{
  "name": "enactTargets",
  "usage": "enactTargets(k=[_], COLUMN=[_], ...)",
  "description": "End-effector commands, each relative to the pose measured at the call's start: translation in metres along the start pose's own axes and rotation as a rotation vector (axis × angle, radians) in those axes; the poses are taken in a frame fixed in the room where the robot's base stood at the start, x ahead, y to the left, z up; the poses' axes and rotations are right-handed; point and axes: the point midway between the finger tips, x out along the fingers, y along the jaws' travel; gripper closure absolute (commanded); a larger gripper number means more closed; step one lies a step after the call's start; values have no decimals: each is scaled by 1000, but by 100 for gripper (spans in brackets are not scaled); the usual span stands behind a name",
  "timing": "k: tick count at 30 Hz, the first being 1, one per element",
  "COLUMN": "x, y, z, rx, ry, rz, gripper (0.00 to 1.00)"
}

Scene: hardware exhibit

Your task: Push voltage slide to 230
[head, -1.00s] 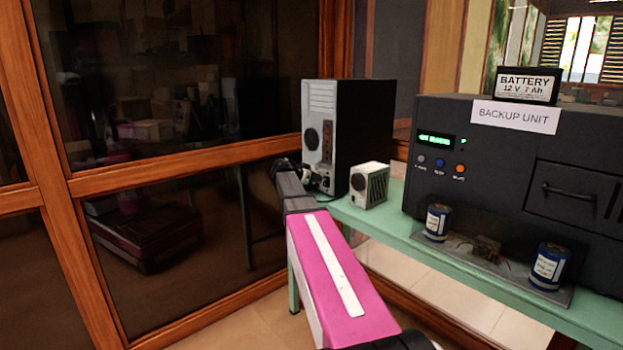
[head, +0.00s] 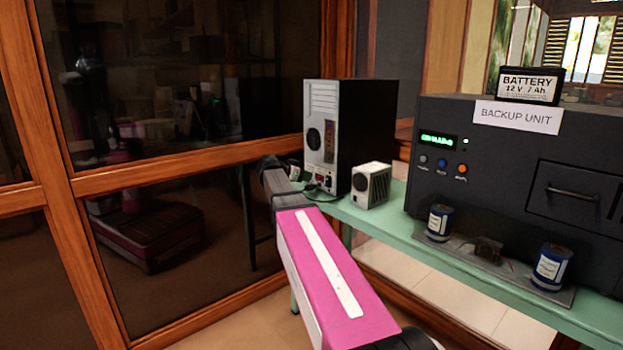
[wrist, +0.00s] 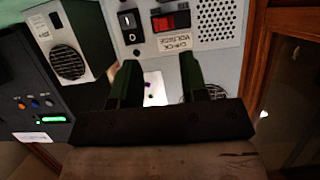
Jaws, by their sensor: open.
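The red voltage slide (wrist: 168,21) is on the back panel of the computer tower, at the top of the wrist view. A "CHECK VOLTAGE" label (wrist: 175,42) sits just below it. I cannot read the slide's setting. My gripper (wrist: 160,63) is open and empty, its two dark green fingers pointing at the panel just below the label in the picture. I cannot tell whether they touch it. In the head view the tower (head: 322,110) stands on the green bench, and the slide is too small to make out there.
A black rocker switch (wrist: 129,22) is left of the slide. A small vented box (head: 371,185) stands beside the tower. The backup unit (head: 470,150) is farther right on the green bench (head: 450,258). A wood-framed glass wall (head: 180,170) is close to my arm's left.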

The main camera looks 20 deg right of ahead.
Motion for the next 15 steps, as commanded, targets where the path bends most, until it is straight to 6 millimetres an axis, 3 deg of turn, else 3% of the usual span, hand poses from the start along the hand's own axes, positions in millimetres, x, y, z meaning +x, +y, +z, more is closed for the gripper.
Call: enactTargets(k=[6, 15], x=[-28, -36], y=[1, 1], z=[0, 0], rx=[0, 0], ry=[0, 0], rz=[0, 2], gripper=[60, 60])
